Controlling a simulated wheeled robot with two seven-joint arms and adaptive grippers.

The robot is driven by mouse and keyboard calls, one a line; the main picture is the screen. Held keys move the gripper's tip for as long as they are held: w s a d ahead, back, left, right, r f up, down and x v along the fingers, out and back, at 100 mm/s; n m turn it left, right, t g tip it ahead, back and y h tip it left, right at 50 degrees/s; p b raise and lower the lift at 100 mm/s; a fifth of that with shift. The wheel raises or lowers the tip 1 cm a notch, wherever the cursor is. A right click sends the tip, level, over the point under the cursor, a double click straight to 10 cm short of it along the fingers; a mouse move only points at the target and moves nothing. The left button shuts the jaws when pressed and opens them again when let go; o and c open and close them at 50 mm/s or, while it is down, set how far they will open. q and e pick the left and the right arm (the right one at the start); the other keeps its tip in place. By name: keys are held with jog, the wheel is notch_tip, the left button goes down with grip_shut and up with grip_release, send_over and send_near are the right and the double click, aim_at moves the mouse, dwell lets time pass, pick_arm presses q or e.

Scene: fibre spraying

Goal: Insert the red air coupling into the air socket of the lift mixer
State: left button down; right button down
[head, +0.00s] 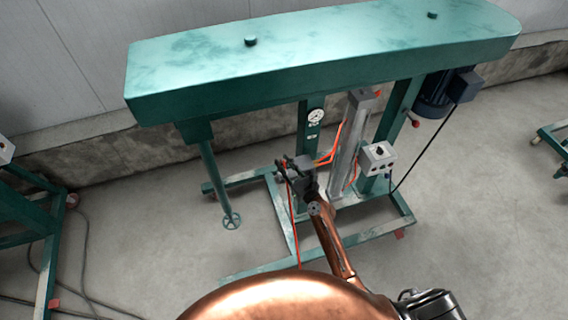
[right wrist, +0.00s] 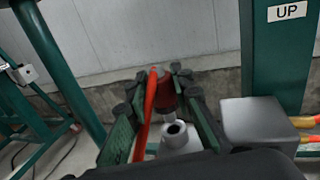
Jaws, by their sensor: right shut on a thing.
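My right gripper (head: 287,166) is beside the middle of the green lift mixer (head: 320,68). In the right wrist view its two dark fingers with green inner faces (right wrist: 160,106) are shut on the red air coupling (right wrist: 164,90). The coupling's metal tip points toward the grey air socket (right wrist: 174,134), whose round dark opening faces the camera. The tip looks just short of the opening; I cannot tell the exact gap. A red hose (right wrist: 150,108) runs from the coupling. My left gripper is not in view.
A grey block (right wrist: 257,122) stands right of the socket, near a green post with an UP sign (right wrist: 287,12). A control box (head: 377,158), gauge (head: 315,115) and orange hoses (head: 337,143) are on the mixer. Other green frames stand left (head: 30,222) and right.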

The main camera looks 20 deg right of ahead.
jog(key=shift+f+b, duration=1.35)
jog(key=shift+f, duration=0.35)
jog(key=c, duration=1.6)
grip_release()
jog(key=v, duration=1.2)
jog(key=shift+r, duration=0.1)
